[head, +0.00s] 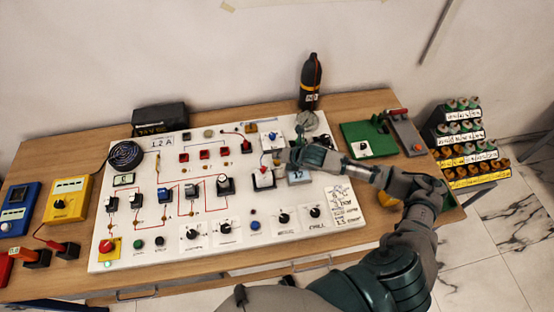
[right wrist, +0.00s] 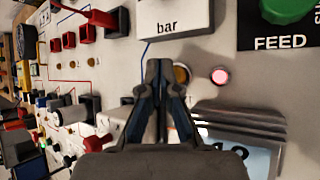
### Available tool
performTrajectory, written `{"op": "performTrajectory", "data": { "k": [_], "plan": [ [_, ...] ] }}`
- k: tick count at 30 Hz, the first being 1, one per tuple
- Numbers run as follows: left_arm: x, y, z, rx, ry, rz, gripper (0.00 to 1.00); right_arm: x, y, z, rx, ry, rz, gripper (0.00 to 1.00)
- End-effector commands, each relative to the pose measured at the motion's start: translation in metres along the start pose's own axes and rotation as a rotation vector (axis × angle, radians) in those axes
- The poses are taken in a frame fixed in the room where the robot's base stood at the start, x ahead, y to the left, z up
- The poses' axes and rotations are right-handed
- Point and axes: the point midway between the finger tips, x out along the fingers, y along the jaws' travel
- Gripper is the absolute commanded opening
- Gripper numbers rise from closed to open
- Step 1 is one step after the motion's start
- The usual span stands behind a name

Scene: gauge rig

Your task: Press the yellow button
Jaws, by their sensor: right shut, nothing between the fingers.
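A round amber-yellow button (right wrist: 182,76) shows in the right wrist view, just right of my fingertips and partly hidden by them. A pink-lit round button (right wrist: 219,76) is to its right. My right gripper (head: 284,156) is over the upper right part of the white panel (head: 215,255). Its fingers are together and empty in the right wrist view (right wrist: 160,68). I cannot tell whether the fingertips touch the panel or the yellow button. In the head view the arm and gripper hide that spot. My left gripper is not in view.
A white box marked "bar" (right wrist: 175,15) is beside the fingertips, and a grey display unit (head: 299,176) is close by. Switches and knobs crowd the panel. A dark bottle-shaped object (head: 310,82) stands behind. A green board (head: 370,137) lies to the right.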

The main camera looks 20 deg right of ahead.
Motion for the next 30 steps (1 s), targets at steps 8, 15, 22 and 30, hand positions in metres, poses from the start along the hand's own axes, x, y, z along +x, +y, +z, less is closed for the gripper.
{"op": "performTrajectory", "data": {
  "k": [8, 15, 22, 30],
  "plan": [
    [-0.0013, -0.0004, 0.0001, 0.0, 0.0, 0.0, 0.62, 0.0011, -0.0009, -0.0014, 0.001, 0.001, -0.001, 0.0],
    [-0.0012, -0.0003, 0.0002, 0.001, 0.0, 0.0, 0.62, 0.0019, -0.0017, -0.0017, 0.001, 0.001, -0.001, 0.0],
    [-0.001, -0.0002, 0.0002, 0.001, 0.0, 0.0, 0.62, 0.0039, -0.0032, -0.0032, 0.001, 0.001, -0.002, 0.0],
    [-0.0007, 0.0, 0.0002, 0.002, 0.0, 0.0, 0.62, 0.0063, -0.005, -0.0048, 0.001, 0.001, -0.002, 0.0]
  ]
}}
